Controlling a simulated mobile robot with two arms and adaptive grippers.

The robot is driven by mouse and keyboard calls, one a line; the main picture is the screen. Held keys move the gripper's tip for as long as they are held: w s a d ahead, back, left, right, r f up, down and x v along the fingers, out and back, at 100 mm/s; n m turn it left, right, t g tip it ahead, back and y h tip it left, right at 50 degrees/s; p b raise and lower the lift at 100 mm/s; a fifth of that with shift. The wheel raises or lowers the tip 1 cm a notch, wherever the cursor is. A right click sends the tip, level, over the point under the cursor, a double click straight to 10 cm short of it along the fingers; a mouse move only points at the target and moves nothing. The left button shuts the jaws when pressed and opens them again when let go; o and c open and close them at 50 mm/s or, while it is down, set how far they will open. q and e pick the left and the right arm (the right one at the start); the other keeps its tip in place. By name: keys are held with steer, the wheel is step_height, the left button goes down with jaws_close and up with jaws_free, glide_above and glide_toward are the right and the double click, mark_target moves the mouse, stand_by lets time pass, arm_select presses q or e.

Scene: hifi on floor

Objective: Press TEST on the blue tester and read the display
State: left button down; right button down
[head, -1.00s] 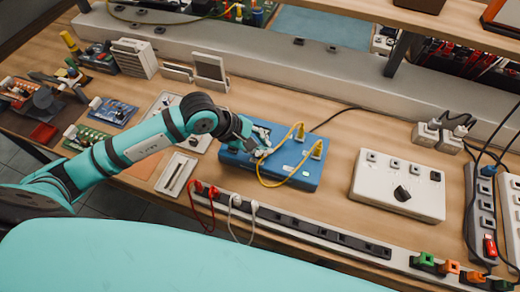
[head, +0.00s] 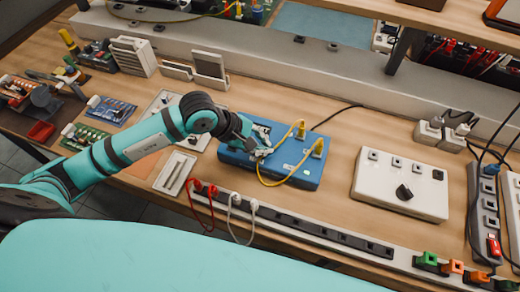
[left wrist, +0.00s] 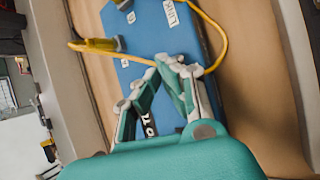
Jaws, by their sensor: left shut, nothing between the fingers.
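The blue tester (head: 292,158) lies on the wooden bench at the middle of the head view, with a yellow cable (head: 262,176) looped between two yellow plugs on it. My left gripper (head: 264,144) is over the tester's left part, shut and empty. In the left wrist view the gripper's fingertips (left wrist: 168,62) meet over the blue tester (left wrist: 150,38), close to the yellow cable (left wrist: 222,40). I cannot tell whether they touch the tester's face. The TEST button and display cannot be made out; the gripper covers part of the face. My right gripper is not in view.
A white box with a black knob (head: 404,192) stands to the right of the tester. A long socket strip (head: 320,231) with red and white plugs runs along the front. Circuit boards lie at the left. Bare bench shows between the tester and the white box.

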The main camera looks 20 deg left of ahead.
arm_select(q)
steer(key=shift+f+b, duration=0.5)
steer(key=shift+b, duration=0.05)
stand_by(0.9)
steer(key=shift+r, duration=0.1)
steer(key=shift+r+p, duration=0.35)
steer(key=shift+r, duration=0.45)
steer(key=shift+r+p, duration=1.25)
steer(key=shift+r, duration=1.25)
